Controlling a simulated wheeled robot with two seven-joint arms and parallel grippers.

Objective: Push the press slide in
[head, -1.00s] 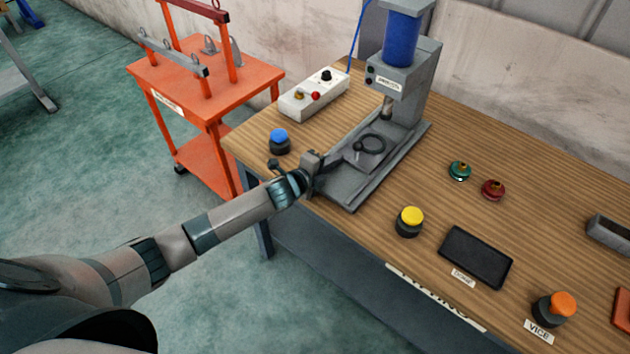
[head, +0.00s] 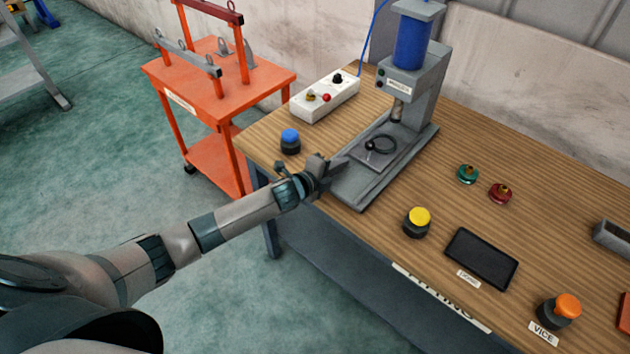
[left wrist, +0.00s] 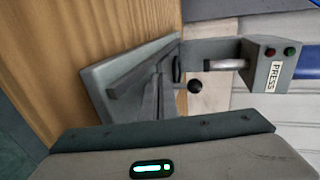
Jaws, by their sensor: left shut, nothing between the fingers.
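The grey press (head: 408,75) stands at the back of the bench, with a blue cylinder on top. Its slide (head: 362,157) is a flat grey plate on the press base (head: 352,192), reaching under the ram and bearing a dark ring with a ball knob. My left gripper (head: 340,166) is shut and empty at the slide's near left end, very close to it; I cannot tell whether they touch. The left wrist view shows the press base (left wrist: 97,85) and black knob (left wrist: 194,87) beyond my gripper's body. My right gripper is not in view.
A blue button (head: 290,141) stands left of the gripper, and a white control box (head: 325,97) behind it. A yellow button (head: 417,222), dark tray (head: 481,258) and green and red knobs stand right. An orange trolley (head: 215,80) is beyond the bench's left edge.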

